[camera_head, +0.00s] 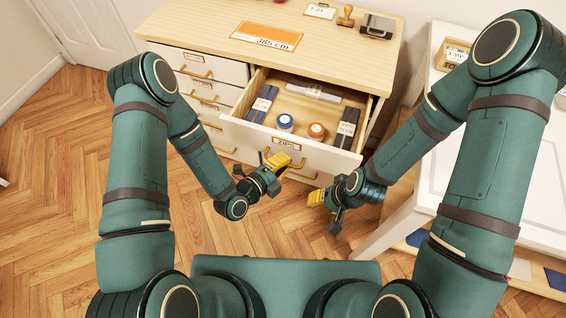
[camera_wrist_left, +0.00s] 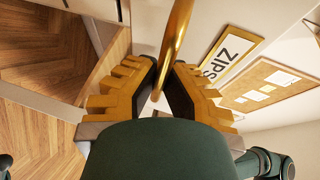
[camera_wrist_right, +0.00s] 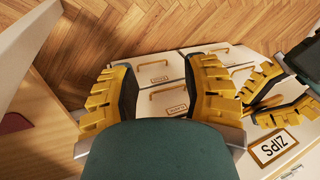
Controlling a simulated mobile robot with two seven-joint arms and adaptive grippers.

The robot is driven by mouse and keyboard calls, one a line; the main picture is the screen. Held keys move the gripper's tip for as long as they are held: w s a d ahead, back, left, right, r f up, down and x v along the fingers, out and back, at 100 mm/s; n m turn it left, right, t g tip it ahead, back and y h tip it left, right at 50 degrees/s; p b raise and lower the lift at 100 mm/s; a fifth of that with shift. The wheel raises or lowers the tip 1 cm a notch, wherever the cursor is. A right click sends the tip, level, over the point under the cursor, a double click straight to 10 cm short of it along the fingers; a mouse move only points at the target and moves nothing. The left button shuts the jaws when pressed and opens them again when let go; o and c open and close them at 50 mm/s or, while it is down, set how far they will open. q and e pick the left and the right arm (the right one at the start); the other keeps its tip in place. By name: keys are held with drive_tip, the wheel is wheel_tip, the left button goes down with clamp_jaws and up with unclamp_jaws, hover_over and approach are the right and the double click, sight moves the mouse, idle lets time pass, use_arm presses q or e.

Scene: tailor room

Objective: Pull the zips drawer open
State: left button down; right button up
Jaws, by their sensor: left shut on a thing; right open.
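The zips drawer (camera_head: 330,155) is pulled out from the wooden-topped cabinet, with its inside in view. It holds dark zip packs (camera_head: 263,104), a grey pack (camera_head: 314,92), a blue roll (camera_head: 285,122) and an orange roll (camera_head: 317,130). Its ZIPS label (camera_wrist_left: 232,55) shows on the front in the left wrist view. My left gripper (camera_head: 279,162) is at the drawer front, its fingers shut on the brass handle (camera_wrist_left: 177,45). My right gripper (camera_head: 328,199) is open and empty, in front of the cabinet to the right.
Other shut drawers with brass handles (camera_head: 195,73) are at the left of the cabinet. An orange sign (camera_head: 267,37), a stamp (camera_head: 346,15) and a dark box (camera_head: 377,26) stand on its top. A white table (camera_head: 480,185) is close on the right. Wood floor (camera_head: 60,190) is clear at left.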

use_arm(q)
drive_tip(key=c, duration=1)
unclamp_jaws()
drive_tip(key=shift+d, duration=0.1)
drive_tip(key=shift+c, duration=0.2)
drive_tip(key=v, duration=1.2)
